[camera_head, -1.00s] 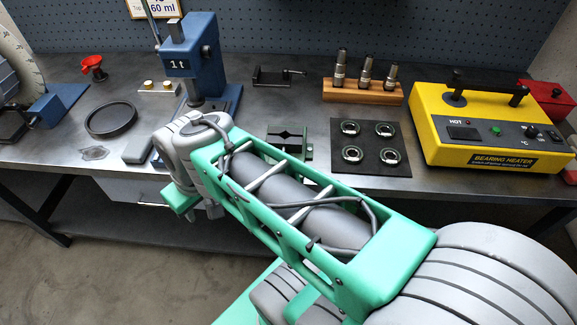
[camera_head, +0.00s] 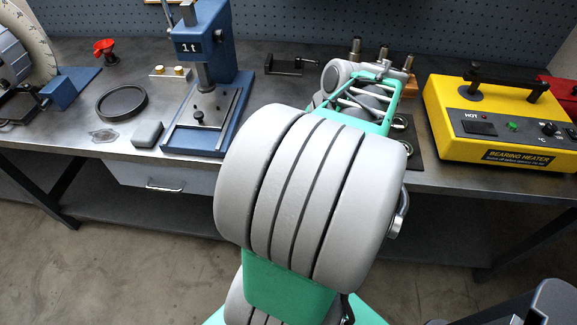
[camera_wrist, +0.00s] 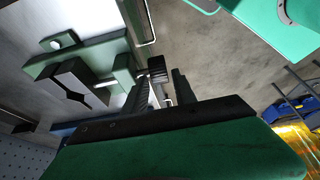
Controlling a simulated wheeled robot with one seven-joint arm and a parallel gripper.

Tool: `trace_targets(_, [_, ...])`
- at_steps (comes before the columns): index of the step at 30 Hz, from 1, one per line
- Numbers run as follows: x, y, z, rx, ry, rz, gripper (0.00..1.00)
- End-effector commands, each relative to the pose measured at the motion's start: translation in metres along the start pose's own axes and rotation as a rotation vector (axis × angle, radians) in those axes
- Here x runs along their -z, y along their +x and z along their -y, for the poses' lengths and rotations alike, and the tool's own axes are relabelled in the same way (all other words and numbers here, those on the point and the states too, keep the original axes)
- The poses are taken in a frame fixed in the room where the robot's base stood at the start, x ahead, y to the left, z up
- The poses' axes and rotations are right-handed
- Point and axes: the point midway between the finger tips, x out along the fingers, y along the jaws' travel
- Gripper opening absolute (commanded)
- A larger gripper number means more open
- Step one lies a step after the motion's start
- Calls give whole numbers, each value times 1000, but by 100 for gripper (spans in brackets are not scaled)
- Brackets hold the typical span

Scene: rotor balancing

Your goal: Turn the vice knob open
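In the wrist view the small green vice (camera_wrist: 88,57) fills the upper left. Its two dark V-notched jaw blocks (camera_wrist: 68,82) stand close together. The dark ribbed vice knob (camera_wrist: 157,68) sticks out on the right side of the vice. My gripper (camera_wrist: 160,82) is open, with its two dark fingers apart. The knob shows between and just beyond the fingertips; I cannot tell whether either finger touches it. In the head view my arm hides the vice, the knob and my gripper.
On the bench (camera_head: 75,140), a blue press (camera_head: 205,60) stands left of my arm and a yellow bearing heater (camera_head: 500,120) right of it. A small black fixture (camera_head: 290,65) and a row of metal tools lie behind.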

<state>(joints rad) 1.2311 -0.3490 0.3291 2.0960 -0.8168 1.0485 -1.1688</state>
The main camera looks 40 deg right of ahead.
Motion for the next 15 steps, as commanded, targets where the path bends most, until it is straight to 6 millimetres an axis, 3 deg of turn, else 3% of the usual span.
trace_targets(3, [0, 19, 0, 1, 0, -1, 33])
trace_targets(6, [0, 25, 0, -1, -1, 0, 33])
trace_targets(13, [0, 26, 0, -1, 1, 1, 33])
trace_targets(15, [0, 25, 0, -1, 1, 1, 27])
